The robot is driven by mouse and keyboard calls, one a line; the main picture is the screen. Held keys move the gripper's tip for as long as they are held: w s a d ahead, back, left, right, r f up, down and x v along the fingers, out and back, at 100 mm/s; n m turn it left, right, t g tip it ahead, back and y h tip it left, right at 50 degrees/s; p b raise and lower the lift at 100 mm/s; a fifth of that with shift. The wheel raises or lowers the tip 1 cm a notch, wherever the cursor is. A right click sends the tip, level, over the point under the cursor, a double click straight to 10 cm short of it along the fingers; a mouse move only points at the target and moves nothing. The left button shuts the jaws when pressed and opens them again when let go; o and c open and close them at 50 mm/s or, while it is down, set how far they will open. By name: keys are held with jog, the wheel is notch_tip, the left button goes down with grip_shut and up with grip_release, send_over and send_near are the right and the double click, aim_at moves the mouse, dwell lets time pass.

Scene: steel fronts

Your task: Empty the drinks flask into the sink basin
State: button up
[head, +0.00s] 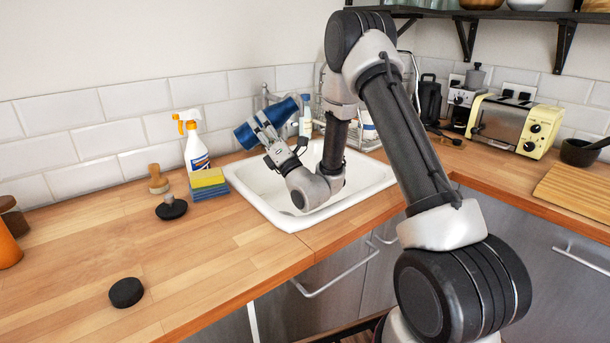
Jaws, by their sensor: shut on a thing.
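The drinks flask (285,110) is a blue cylinder. It is held in the air over the back left part of the sink, tilted close to lying flat, its left end a little lower than its right end. My gripper (265,126) is shut around the middle of the flask. The sink basin (252,188) is white and set into the wooden counter below. My wrist and arm hide part of the basin. I cannot see the flask's mouth clearly, nor any liquid coming out.
A spray bottle (194,143), sponges (208,183), a black-based brush (171,207) and a wooden brush (157,180) stand left of the sink. A black disc (126,292) lies on the front counter. A dish rack (385,80) stands behind my arm. A toaster (508,125) is at right.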

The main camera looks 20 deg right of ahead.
jog(key=n+g+y, duration=0.1)
jog(key=s+d+n+g+y, duration=0.1)
jog(key=d+n+y, duration=0.1)
jog(key=y, duration=0.1)
jog(key=shift+s+g, duration=0.35)
jog(key=shift+g, duration=0.05)
jog(key=d+f+n+g, duration=0.1)
jog(key=f+n+g, duration=0.1)
jog(key=n, duration=0.1)
jog(key=d+f+n+g+y, duration=0.1)
jog(key=d+f+n+g, duration=0.1)
jog(key=n+g, duration=0.1)
jog(key=d+f+n+g, duration=0.2)
jog(key=f+n, duration=0.1)
jog(key=n, duration=0.2)
notch_tip(320, 180, up, 3)
